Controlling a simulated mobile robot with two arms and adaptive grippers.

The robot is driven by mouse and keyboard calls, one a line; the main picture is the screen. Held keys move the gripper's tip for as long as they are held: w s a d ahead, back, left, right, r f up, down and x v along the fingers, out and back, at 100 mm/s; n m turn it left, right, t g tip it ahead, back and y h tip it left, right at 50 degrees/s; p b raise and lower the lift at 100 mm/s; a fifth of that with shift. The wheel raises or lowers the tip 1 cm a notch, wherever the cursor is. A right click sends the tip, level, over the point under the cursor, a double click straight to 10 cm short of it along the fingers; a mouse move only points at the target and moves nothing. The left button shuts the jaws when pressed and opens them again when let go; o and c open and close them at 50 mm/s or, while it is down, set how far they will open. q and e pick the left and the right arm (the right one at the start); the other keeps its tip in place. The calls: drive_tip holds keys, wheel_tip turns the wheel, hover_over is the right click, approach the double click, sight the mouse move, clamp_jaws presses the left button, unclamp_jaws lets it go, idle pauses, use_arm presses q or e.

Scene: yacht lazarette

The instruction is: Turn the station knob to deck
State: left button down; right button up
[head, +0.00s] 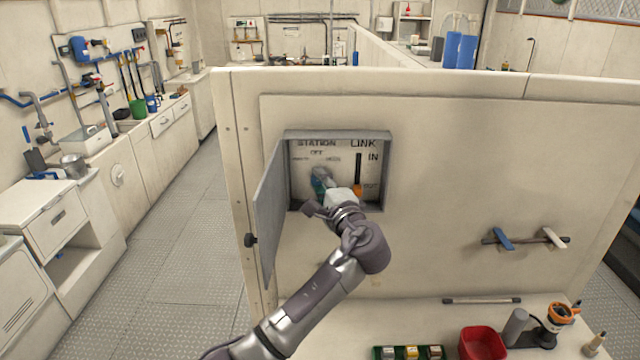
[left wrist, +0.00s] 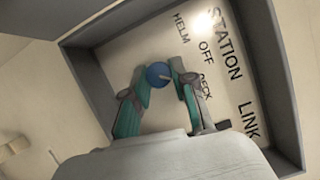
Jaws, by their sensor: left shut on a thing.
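The station knob (left wrist: 158,73) is round and blue, on the white panel (left wrist: 225,100) inside a grey wall box (head: 388,165). HELM, OFF and DECK are lettered around it. A short pale mark on the knob appears to point towards DECK in the left wrist view. My left gripper (head: 321,180) reaches into the box; its teal and grey fingers, also in the left wrist view (left wrist: 160,80), are closed on the knob from both sides. In the head view the gripper hides the knob. My right gripper is not in view.
The box's grey door (head: 269,215) stands open at the left. Right of the knob is the LINK slot with an orange handle (head: 357,190), close to my wrist. Below, a shelf holds a red bin (head: 482,345) and other items. A rail with clips (head: 525,240) is at right.

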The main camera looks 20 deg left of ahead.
use_arm(q)
drive_tip(key=shift+f+m, duration=0.1)
drive_tip(key=shift+m, duration=0.5)
drive_tip(key=shift+t, duration=0.3)
drive_tip(key=c, duration=0.9)
unclamp_jaws()
drive_tip(key=shift+c, duration=0.2)
drive_tip(key=shift+d, duration=0.1)
drive_tip(key=v, duration=1.2)
drive_tip(key=shift+w+f, duration=0.1)
drive_tip(key=shift+f, duration=0.05)
